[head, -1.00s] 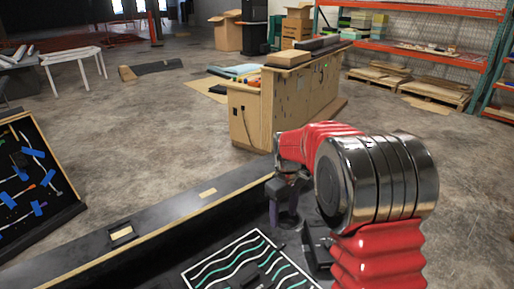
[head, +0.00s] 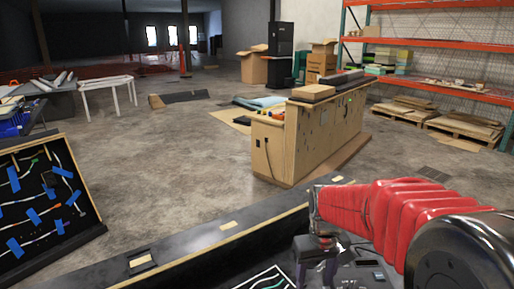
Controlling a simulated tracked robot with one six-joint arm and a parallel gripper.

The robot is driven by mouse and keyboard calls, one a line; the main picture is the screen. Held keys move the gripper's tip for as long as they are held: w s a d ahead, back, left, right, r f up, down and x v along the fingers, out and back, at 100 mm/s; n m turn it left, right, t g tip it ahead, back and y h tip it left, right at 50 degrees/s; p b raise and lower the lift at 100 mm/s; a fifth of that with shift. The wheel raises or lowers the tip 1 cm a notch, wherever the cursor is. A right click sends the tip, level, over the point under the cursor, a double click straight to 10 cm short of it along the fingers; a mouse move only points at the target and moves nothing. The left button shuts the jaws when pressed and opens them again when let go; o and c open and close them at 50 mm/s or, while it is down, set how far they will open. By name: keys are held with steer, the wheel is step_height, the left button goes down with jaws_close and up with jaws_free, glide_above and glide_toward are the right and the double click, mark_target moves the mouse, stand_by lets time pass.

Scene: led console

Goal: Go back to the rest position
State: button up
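The wooden console (head: 300,140) stands on the concrete floor ahead, with small coloured knobs along its left top and a small green light at its upper right face. My arm, in a red ribbed sleeve, reaches in from the lower right corner. My gripper (head: 317,262) is at its end, low in the picture and pointing down over the dark deck. It is well in front of the console and apart from it. Its fingers are dark and partly cut off by the bottom edge, so I cannot tell whether they are open or hold anything.
A black board (head: 45,195) with cables and blue tape leans at the left. A white table (head: 108,85) and a dark ramp stand farther back. Cardboard boxes (head: 253,66), orange shelving (head: 440,48) and pallets (head: 465,125) line the back and right.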

steer(key=s+r+m+t, duration=0.1)
steer(key=s+r+t, duration=0.1)
steer(key=s+r, duration=0.3)
steer(key=s+r+m+t, duration=0.1)
steer(key=s+r+t, duration=0.2)
steer(key=s, duration=1)
step_height(320, 180, up, 3)
steer(key=shift+d, duration=0.3)
steer(key=shift+s, duration=0.1)
steer(key=shift+c, duration=0.5)
stand_by(0.6)
